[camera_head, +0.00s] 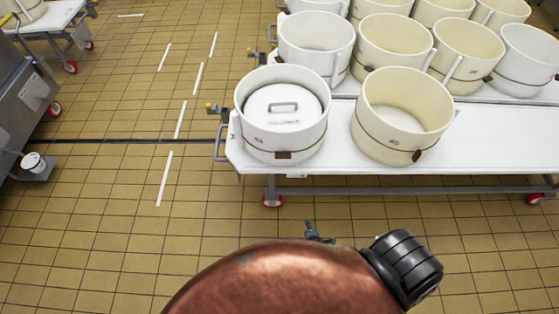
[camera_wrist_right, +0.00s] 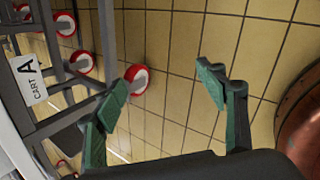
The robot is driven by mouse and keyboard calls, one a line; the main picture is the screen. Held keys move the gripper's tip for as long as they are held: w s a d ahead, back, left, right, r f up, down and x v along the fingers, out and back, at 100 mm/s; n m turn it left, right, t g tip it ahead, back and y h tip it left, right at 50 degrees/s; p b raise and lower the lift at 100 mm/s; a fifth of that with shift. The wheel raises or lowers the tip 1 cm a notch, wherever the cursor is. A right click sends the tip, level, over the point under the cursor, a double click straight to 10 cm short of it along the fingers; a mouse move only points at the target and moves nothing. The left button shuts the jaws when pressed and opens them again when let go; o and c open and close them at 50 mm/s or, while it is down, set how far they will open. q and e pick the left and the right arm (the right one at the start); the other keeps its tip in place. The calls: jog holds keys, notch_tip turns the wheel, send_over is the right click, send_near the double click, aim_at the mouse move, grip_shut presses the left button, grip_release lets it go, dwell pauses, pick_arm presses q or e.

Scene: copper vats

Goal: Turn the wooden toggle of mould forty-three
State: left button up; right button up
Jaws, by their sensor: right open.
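Two cream round moulds stand at the near side of the white cart top. The left mould (camera_head: 247,125) has a white lid (camera_head: 283,108) with a handle sunk inside it. The right mould (camera_head: 372,135) is open and looks empty. Each has a dark band and a small brown wooden toggle low on its front, the left toggle (camera_head: 283,155) and the right toggle (camera_head: 417,155). I cannot read any mould number. My right gripper (camera_wrist_right: 162,80) is open and empty, its green fingers spread above the floor beside the cart. My left gripper is not in view.
A copper vat (camera_head: 285,280) fills the near bottom; it also shows at the right in the wrist view (camera_wrist_right: 303,125). A sign reading CART A (camera_wrist_right: 29,80) hangs on the cart frame. Several more moulds stand behind.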

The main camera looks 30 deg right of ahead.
jog(key=shift+o, duration=0.5)
jog(key=w+r+n+t+h+b, duration=0.1)
jog(key=w+r+n+b, duration=0.1)
jog(key=w, duration=0.5)
jog(key=shift+w+d+r+n+t, duration=0.3)
jog(key=shift+r+n+t, duration=0.1)
jog(key=shift+r+n, duration=0.4)
jog(key=n+t+h+b, duration=0.5)
jog(key=n+t+b, duration=0.25)
jog(key=n, duration=0.35)
send_near(283, 157)
jog(key=w+d+f, duration=0.1)
jog(key=w+d, duration=0.1)
jog(key=shift+t, duration=0.35)
jog(key=x, duration=0.7)
jog(key=shift+w+a, duration=0.15)
jog(key=shift+a, duration=0.05)
jog(key=c, duration=1.2)
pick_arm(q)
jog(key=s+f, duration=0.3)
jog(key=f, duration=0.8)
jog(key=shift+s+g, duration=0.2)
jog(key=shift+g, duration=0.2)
pick_arm(e)
jog(key=shift+o, duration=0.2)
